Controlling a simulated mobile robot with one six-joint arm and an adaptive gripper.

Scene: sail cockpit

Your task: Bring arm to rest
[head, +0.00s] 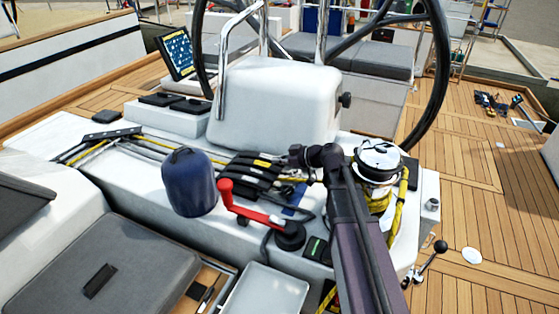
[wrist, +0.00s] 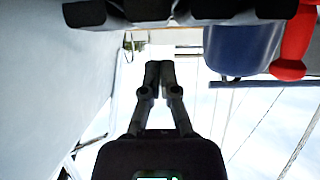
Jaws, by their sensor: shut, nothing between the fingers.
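My gripper (wrist: 158,68) is shut and empty in the wrist view, with its two fingertips together. In the head view my dark arm reaches up from the lower right over the white cockpit console, and its bent end is above the console near the black rope clutches (head: 252,172). I cannot make out the fingers there. The wrist view looks upside down, with the clutches (wrist: 165,10) along its top edge, apart from the fingers.
A blue cylinder (head: 190,185) and a red-handled crank (head: 245,208) stand left of my arm. A silver winch (head: 378,160) with yellow rope is close on its right. The steering wheel (head: 440,60) rises behind. Wooden deck (head: 475,190) is mostly clear at right.

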